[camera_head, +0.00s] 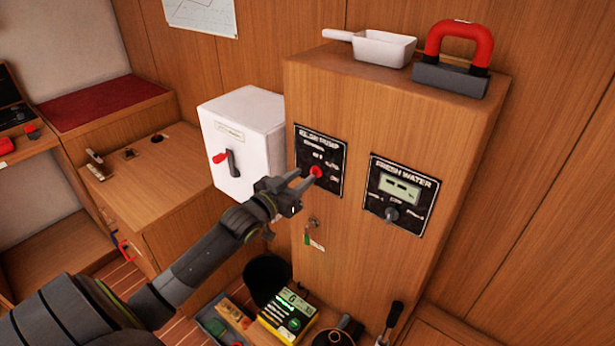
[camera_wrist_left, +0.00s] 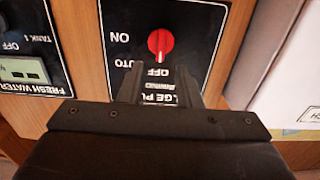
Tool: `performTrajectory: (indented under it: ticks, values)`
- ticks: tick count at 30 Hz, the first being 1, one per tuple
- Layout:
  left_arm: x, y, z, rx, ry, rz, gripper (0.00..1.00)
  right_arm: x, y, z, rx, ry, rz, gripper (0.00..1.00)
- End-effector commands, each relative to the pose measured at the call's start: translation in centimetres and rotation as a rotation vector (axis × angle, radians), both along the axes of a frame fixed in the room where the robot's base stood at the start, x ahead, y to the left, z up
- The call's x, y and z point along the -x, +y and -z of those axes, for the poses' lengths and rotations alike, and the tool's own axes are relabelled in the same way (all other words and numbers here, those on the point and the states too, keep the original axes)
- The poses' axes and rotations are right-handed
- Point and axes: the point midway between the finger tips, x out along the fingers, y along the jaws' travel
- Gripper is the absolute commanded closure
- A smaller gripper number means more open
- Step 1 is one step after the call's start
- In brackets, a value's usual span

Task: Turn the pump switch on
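The pump switch is a round red knob (camera_head: 316,171) on a black panel (camera_head: 303,152) marked BILGE PUMP, on the front of the wooden cabinet. In the left wrist view, which shows the panel upside down, the red knob (camera_wrist_left: 160,42) has a pale mark toward the OFF label; ON and AUTO are to its left. My left gripper (camera_head: 304,180) is at the panel, with its fingertips close to the knob. In the left wrist view the two fingers (camera_wrist_left: 159,72) are apart with nothing between them, just short of the knob. Contact cannot be told. My right gripper is out of view.
A FRESH WATER panel (camera_head: 398,194) with a dark knob is right of the pump panel. A white box (camera_head: 250,125) with a red-tipped lever stands to the left. A key with a green tag (camera_head: 314,241) hangs below. A bailer (camera_head: 375,48) and red-handled tool (camera_head: 455,60) lie on top.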

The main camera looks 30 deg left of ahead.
Motion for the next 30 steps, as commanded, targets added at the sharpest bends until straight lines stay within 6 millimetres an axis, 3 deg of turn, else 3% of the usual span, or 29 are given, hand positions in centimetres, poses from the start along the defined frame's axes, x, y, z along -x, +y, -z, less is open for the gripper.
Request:
performTrajectory:
  ticks: [7,18,26,30]
  values:
    - [-2.7,-0.2,0.0,0.001,0.001,-0.001,0.69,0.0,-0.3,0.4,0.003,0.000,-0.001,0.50]
    - [-3.2,-0.3,0.0,0.000,0.001,0.000,0.69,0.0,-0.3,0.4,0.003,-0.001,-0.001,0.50]
    - [-3.2,-0.3,0.0,0.000,0.001,0.000,1.00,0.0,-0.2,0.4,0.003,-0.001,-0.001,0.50]
    - [-3.2,-0.3,0.0,0.000,0.001,0.000,1.00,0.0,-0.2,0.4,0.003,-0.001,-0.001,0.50]
